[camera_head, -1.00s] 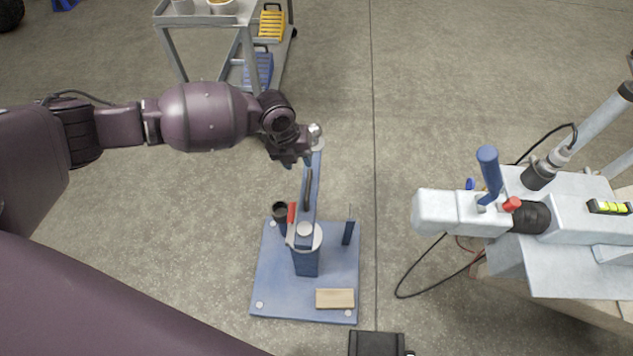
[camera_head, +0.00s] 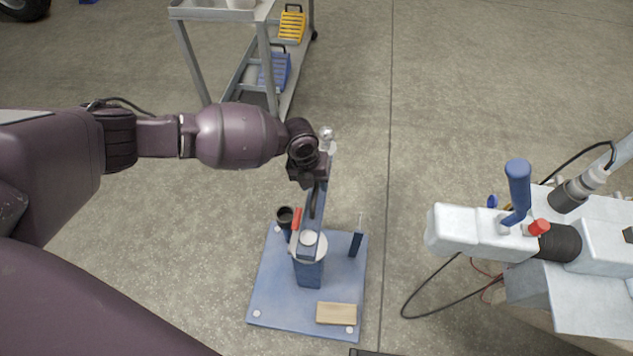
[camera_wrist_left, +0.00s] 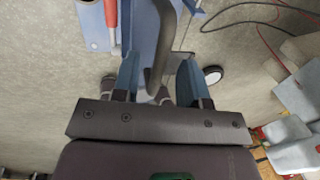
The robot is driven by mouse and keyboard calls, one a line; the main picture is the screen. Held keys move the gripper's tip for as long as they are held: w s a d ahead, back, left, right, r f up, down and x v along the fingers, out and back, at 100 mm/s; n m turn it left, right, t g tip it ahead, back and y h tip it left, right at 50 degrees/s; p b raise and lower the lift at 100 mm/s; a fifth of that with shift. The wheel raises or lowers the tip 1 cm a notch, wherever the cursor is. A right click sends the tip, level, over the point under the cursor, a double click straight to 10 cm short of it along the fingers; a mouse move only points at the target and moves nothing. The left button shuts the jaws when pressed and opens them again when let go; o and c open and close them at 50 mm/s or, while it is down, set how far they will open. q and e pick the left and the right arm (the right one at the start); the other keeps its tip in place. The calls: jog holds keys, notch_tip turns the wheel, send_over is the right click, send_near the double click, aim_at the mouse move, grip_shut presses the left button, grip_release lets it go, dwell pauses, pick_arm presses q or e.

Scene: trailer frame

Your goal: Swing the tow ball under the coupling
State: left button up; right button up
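The tow ball (camera_head: 327,134) is a small shiny ball at the far end of a blue swing arm (camera_head: 309,240). The arm sits on a post over a blue base plate (camera_head: 279,300) and points away from me. A dark curved handle (camera_head: 313,203) stands on the arm. My left gripper (camera_head: 313,183) is at the handle's far part, just short of the ball. In the left wrist view its blue fingers (camera_wrist_left: 158,80) are apart, with the handle (camera_wrist_left: 165,45) between them and gaps showing. The pale coupling (camera_head: 458,230) is at the right, away from the ball. My right gripper is out of view.
A red-handled lever (camera_head: 295,222), a black cup (camera_head: 285,215) and a wooden block (camera_head: 336,313) are on the stand. A blue handle (camera_head: 517,187) rises from the trailer's drawbar. A cable (camera_head: 420,305) hangs between stand and trailer. A cart (camera_head: 268,55) stands behind.

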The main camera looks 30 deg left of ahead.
pick_arm(q)
jog(key=shift+f, duration=0.35)
grip_shut()
